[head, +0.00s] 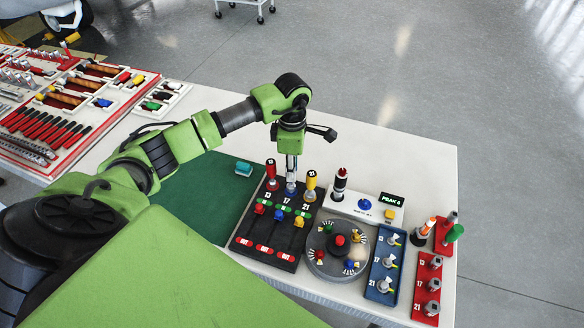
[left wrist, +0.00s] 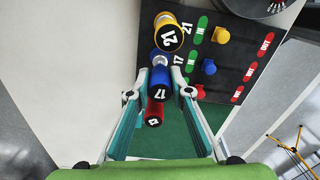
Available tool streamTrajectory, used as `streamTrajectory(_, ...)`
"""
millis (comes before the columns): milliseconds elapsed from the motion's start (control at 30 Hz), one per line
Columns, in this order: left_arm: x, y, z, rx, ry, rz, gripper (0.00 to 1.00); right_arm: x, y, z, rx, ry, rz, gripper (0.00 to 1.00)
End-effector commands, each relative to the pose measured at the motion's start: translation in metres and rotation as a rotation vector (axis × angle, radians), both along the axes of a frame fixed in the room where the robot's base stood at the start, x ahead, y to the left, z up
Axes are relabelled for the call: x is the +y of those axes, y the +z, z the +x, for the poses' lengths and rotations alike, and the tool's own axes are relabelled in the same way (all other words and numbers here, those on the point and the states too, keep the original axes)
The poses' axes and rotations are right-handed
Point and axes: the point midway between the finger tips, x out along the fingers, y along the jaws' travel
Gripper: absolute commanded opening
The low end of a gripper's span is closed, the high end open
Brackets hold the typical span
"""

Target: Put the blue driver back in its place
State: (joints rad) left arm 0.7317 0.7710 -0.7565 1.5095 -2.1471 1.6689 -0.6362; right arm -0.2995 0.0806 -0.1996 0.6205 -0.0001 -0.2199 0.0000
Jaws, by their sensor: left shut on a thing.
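The blue driver (head: 291,186), marked 17 in the left wrist view (left wrist: 161,83), stands upright at the middle place of the black rack (head: 265,243). Whether it is fully seated I cannot tell. My left gripper (head: 291,168) points down over it; in the left wrist view its two fingers lie either side of the blue driver, shut on it. The red driver (head: 272,172) stands to its left and the yellow driver (head: 310,182), marked 21, to its right. The gripper hides the blue driver's top in the head view. My right gripper is not in view.
In front of the drivers are red, blue and yellow knobs on the rack. A round dial plate (head: 318,262), a white PEAK display unit (head: 392,199), a blue tray (head: 397,285) and a red tray (head: 422,312) stand to the right. A green mat (head: 205,205) lies left.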

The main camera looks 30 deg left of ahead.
Motion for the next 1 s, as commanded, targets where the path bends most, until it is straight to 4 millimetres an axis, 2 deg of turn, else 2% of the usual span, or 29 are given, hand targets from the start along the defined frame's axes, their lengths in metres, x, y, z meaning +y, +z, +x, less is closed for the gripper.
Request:
streamTrajectory(767,0.0002,-0.0086,0.0001,0.0,0.0,0.0,0.0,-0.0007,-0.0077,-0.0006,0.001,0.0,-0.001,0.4)
streamTrajectory(800,0.0002,-0.0085,0.0001,0.0,0.0,0.0,0.22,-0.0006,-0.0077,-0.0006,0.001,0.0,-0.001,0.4)
streamTrajectory(867,0.0002,-0.0085,0.0001,0.0,0.0,0.0,0.38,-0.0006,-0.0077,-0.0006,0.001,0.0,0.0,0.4)
streamTrajectory(1000,0.0002,-0.0086,0.0,0.0,0.0,0.0,0.39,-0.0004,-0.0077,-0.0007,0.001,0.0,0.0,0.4)
